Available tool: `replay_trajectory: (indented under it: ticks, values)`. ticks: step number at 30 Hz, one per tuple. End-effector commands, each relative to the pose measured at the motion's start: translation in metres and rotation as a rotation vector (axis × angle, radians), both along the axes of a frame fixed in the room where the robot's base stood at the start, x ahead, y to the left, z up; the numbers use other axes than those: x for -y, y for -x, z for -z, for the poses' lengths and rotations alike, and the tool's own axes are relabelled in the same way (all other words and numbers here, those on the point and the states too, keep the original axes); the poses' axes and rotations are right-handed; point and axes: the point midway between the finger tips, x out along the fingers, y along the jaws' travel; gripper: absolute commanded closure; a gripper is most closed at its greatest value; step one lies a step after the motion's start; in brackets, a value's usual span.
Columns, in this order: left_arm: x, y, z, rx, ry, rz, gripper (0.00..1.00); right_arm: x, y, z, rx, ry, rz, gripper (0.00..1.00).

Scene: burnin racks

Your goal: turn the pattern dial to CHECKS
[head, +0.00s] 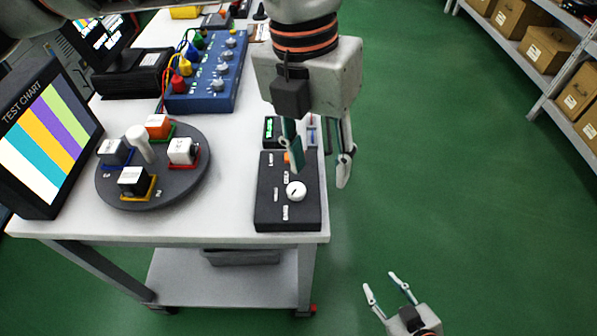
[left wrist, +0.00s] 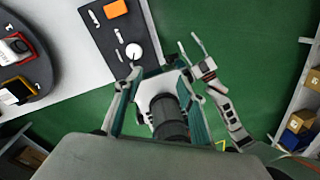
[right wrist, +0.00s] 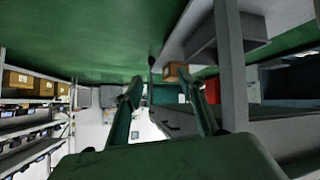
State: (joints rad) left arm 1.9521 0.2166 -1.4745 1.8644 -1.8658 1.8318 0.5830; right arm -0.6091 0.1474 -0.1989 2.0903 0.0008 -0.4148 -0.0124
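The pattern dial (head: 296,191) is a white round knob on a dark control box (head: 268,215) at the table's right edge. Small labels surround it, too small to read surely, and its setting is unclear. The dial also shows in the left wrist view (left wrist: 133,51). My left gripper (head: 321,167) is open and empty, above the box's right side, with one finger over the box and the other past the table edge. My right gripper (head: 385,283) is open and empty, low over the floor. The TEST CHART screen (head: 50,135) shows coloured bars.
A dark round turntable (head: 150,195) with several coloured-base blocks stands left of the box. A blue panel (head: 205,95) with knobs and cables is behind. An orange button (head: 289,157) sits on the box near my left finger. Green floor (head: 430,170) is open to the right.

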Motion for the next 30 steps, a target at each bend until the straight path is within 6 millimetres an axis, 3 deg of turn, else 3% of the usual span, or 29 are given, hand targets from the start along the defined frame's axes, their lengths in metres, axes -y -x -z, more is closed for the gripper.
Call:
replay_trajectory:
  ticks: [1, 7, 21, 30]
  values:
    - [-0.011, -0.012, 0.017, 0.004, -0.045, -0.039, 0.60, 0.001, 0.006, 0.014, -0.019, 0.004, -0.001, 0.60]
    - [-0.032, -0.029, 0.027, 0.035, -0.129, -0.115, 0.60, 0.002, -0.002, 0.012, -0.003, 0.008, 0.000, 0.60]
    - [-0.032, -0.028, 0.088, 0.034, -0.129, -0.116, 0.60, -0.002, -0.002, 0.012, 0.004, 0.003, -0.014, 0.60]
    - [-0.032, -0.028, 0.098, 0.039, -0.128, -0.116, 0.60, -0.005, -0.002, 0.011, 0.004, -0.001, -0.017, 0.60]
